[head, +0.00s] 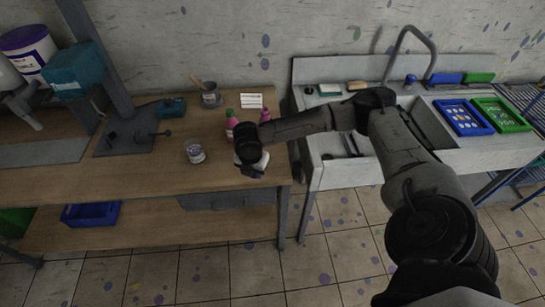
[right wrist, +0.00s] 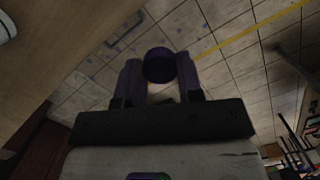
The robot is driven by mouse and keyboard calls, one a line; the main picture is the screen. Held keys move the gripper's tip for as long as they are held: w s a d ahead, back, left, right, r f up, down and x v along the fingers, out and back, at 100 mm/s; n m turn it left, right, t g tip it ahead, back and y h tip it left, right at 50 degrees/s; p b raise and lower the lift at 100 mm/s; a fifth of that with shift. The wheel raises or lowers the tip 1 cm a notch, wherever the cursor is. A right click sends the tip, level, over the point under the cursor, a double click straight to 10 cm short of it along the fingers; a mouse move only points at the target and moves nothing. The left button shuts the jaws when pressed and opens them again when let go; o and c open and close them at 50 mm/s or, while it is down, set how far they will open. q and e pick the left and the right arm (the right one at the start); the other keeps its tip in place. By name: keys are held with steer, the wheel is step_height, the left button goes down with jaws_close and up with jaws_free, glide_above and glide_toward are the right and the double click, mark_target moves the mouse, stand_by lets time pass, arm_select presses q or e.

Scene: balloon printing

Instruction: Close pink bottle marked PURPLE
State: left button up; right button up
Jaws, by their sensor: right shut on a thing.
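A pink bottle with a green top (head: 230,125) stands on the wooden table near its right end. A second pink bottle (head: 265,116) stands just right of it, partly hidden by my right arm; its top is hard to make out. No label is readable. My right gripper (head: 252,170) is over the table's front right edge, nearer than the bottles. In the right wrist view its fingers (right wrist: 159,82) are shut on a round dark purple cap (right wrist: 159,64), with floor tiles below. My left gripper is not in view.
A glass jar (head: 195,152) stands left of my gripper on the wooden table (head: 140,182). A cup with a brush (head: 211,96) and a white card (head: 251,101) lie behind the bottles. The sink counter (head: 345,172) is to the right, across a narrow gap.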

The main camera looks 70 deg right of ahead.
steer(key=w+a+r+m, duration=0.3)
steer(key=a+r+m, duration=0.6)
steer(key=a, duration=0.4)
steer(key=w+a+r+m+g+y, duration=0.1)
steer(key=w+a+r+m, duration=0.2)
steer(key=a+r+m, duration=0.6)
steer(key=shift+w+a+m, duration=0.2)
steer(key=shift+a+m, duration=0.2)
steer(key=shift+a, duration=1.45)
steer(key=shift+d, duration=0.1)
